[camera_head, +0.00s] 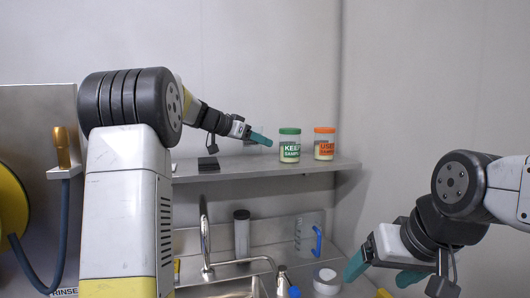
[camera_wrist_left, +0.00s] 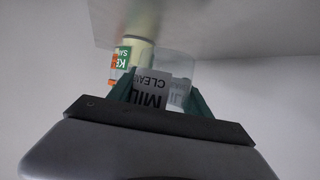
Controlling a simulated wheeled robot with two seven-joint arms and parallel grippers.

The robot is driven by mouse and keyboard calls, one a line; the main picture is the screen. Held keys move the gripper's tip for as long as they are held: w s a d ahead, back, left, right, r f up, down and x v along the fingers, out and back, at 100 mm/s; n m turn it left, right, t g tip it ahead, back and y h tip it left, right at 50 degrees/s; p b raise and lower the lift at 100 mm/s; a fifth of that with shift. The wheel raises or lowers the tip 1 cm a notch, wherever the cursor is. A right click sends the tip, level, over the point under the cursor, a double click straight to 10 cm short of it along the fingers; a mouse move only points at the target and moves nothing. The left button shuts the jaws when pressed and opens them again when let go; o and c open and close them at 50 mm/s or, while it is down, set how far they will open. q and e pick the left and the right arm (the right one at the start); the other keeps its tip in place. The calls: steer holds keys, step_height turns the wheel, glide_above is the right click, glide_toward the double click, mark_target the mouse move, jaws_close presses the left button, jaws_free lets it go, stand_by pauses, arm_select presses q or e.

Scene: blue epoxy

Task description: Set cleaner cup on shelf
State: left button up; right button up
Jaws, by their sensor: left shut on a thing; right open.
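My left gripper (camera_head: 261,138) is over the wall shelf (camera_head: 225,171), its teal fingers shut on a clear cup (camera_head: 252,131). In the left wrist view the cup's white label (camera_wrist_left: 150,90) shows between the fingers (camera_wrist_left: 162,95), with letters reading "MIL" and "CLEAN". The cup is faint in the head view, mostly hidden by the gripper, and looks close to the shelf top; I cannot tell whether it touches. My right gripper (camera_head: 378,272) is open and empty at the lower right, near the sink counter.
A green-lidded "KEEP" jar (camera_head: 290,146) stands on the shelf just right of the cup; an orange-lidded "USED" jar (camera_head: 324,144) stands further right. A small dark holder (camera_head: 208,164) is on the left shelf. Below are a faucet (camera_head: 205,240), a clear pitcher (camera_head: 305,236) and a tape roll (camera_head: 326,280).

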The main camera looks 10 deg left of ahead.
mark_target(258, 151)
arm_select(q)
steer(key=shift+f, duration=1.8)
steer(key=shift+f, duration=0.1)
steer(key=o, duration=1.7)
